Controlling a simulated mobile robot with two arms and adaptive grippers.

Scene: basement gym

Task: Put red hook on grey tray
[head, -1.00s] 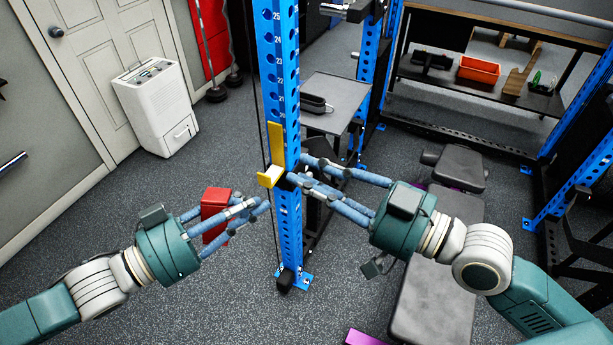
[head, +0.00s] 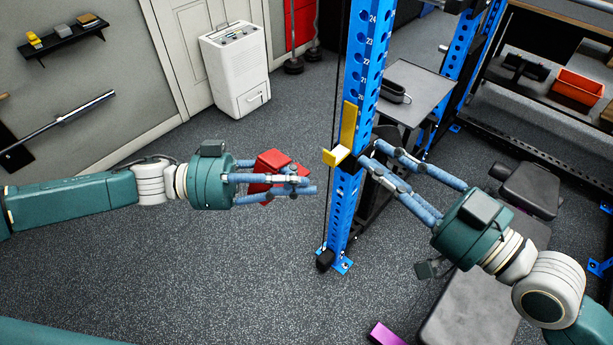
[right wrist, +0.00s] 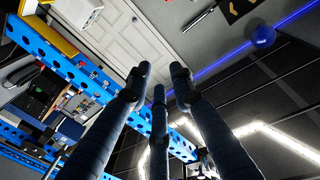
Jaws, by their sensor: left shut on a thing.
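The red hook (head: 268,170) is held in my left gripper (head: 303,183), whose fingers are closed around it and partly hide it. It is in the air left of the blue rack upright (head: 352,190). A grey tray-like top (head: 425,88) stands behind the upright, with a dark, open-looking object on it. My right gripper (head: 378,160) is open and empty, with its fingertips close to the upright's right side; I cannot tell whether they touch it. In the right wrist view, its fingers (right wrist: 157,88) are spread with nothing between them.
A yellow hook (head: 345,140) is on the upright, between my grippers. A dark bench (head: 470,305) lies below my right arm. An orange bin (head: 580,88) sits on the right shelf. A white dehumidifier (head: 236,75) stands by the door. The floor at left centre is clear.

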